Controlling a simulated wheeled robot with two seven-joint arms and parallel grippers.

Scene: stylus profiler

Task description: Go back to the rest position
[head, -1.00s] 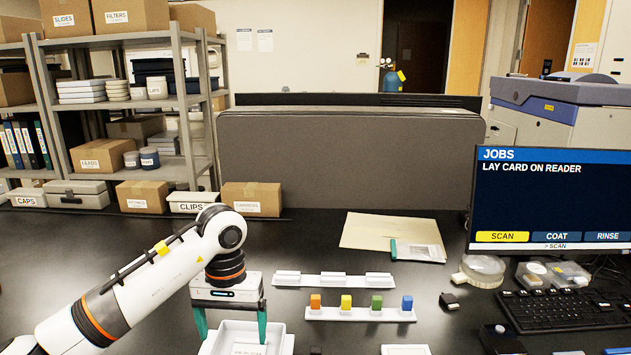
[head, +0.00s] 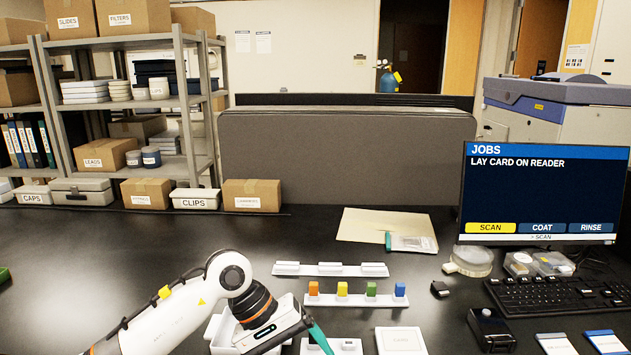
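My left gripper (head: 319,338) hangs tilted at the bottom centre of the head view, over the white tray (head: 216,330) and beside a white holder (head: 345,346). One teal finger shows, pointing down and right. The other finger is hidden, so its opening cannot be judged. Nothing is seen held by it. My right gripper is not in view. The monitor (head: 540,190) reads "LAY CARD ON READER", with SCAN highlighted in yellow.
A rack of orange, yellow, green and blue blocks (head: 356,300) stands beyond the gripper. A white rail (head: 330,269), a square white plate (head: 400,342), a black device (head: 490,330) and two cards (head: 556,343) (head: 606,342) lie around. The desk's left is mostly clear.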

